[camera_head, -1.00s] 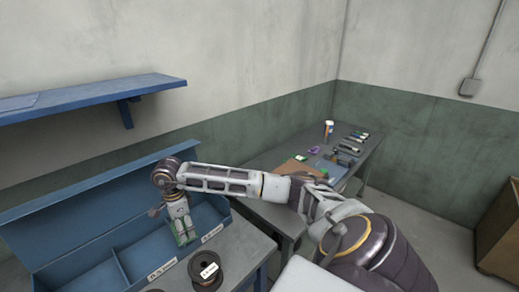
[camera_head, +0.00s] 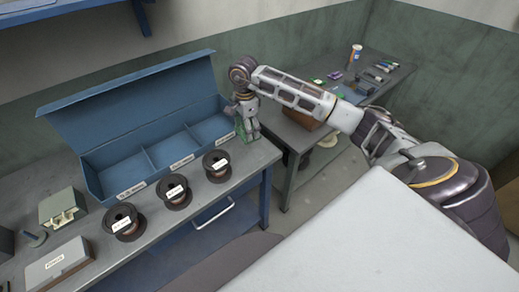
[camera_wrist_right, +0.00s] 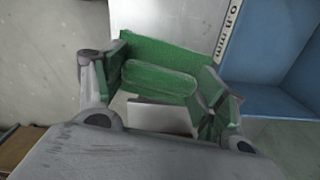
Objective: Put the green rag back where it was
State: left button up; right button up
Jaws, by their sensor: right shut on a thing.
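The green rag (camera_head: 252,135) is in my right gripper (camera_head: 247,128), just right of the blue box's (camera_head: 140,119) right end, at the bench's right end. Whether the rag touches the bench top is unclear. The wrist view shows the green rag (camera_wrist_right: 160,82) folded between the two grey fingers of my right gripper (camera_wrist_right: 160,98), which is shut on it. The blue box (camera_wrist_right: 285,50) with a white label edge is close by in that view. My left gripper is not in view.
Three dark labelled spools (camera_head: 173,191) stand in a row on the grey bench (camera_head: 205,205) before the box. A grey-green device (camera_head: 62,207) and a labelled case (camera_head: 58,265) are at left. A second table (camera_head: 300,140) with small tools stands behind at right.

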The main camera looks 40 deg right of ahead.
jog(key=shift+s+d+n, duration=0.3)
jog(key=shift+s+d, duration=0.05)
jog(key=shift+s, duration=0.1)
jog(key=shift+n, duration=0.3)
jog(key=shift+s+d+n, duration=0.1)
jog(key=shift+s+n, duration=0.05)
jog(key=shift+n, duration=0.35)
send_over(252, 153)
jog(key=shift+f+p, duration=0.45)
jog(key=shift+f, duration=2.7)
jog(key=shift+f+p, duration=0.3)
jog(key=shift+f, duration=1.6)
jog(key=shift+f, duration=0.15)
